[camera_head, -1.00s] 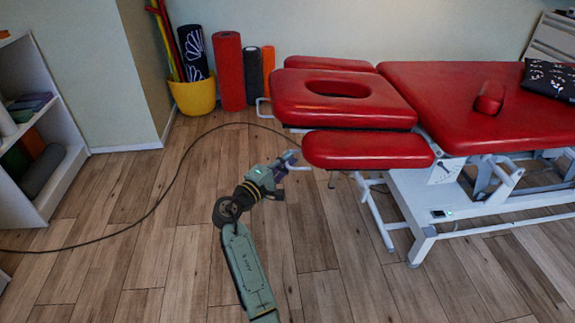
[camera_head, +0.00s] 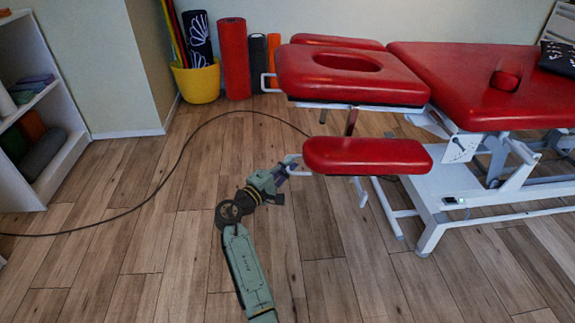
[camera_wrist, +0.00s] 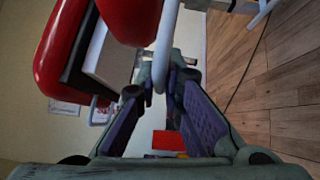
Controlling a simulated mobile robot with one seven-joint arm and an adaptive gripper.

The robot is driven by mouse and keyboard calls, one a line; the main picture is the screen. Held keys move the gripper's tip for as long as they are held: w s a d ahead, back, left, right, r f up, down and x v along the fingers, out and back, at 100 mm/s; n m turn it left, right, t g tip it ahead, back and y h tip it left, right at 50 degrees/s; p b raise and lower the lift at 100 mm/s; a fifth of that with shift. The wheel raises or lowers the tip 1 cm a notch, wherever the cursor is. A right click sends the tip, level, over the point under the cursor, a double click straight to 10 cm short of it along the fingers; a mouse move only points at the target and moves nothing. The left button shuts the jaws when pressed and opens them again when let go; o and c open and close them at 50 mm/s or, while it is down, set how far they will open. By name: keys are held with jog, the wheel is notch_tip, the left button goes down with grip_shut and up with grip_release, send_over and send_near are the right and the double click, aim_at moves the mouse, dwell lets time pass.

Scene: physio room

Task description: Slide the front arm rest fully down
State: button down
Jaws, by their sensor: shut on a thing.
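The front arm rest (camera_head: 367,155) is a red padded cushion on the near side of the treatment table. It hangs clearly below the head section (camera_head: 350,75), with a visible gap between them. A pale bar handle (camera_head: 293,160) sticks out from its left end. My gripper (camera_head: 286,169) is at this handle, shut on it. In the wrist view, the handle (camera_wrist: 167,42) runs down between the two purple-padded fingers of my gripper (camera_wrist: 160,92). A red cushion, likely the front arm rest (camera_wrist: 130,18), fills the top there. The exact finger contact is partly hidden.
The table's white frame leg (camera_head: 432,235) stands right of my gripper. A black cable (camera_head: 165,180) curves across the wooden floor. A yellow bucket (camera_head: 197,84) and rolled mats stand at the back wall. A white shelf (camera_head: 75,150) is at the left. The near floor is open.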

jog(key=shift+f, duration=0.25)
jog(key=c, duration=1.7)
grip_release()
jog(key=shift+a, duration=0.1)
jog(key=shift+r, duration=0.1)
notch_tip(320, 180, up, 10)
jog(key=shift+r, duration=0.1)
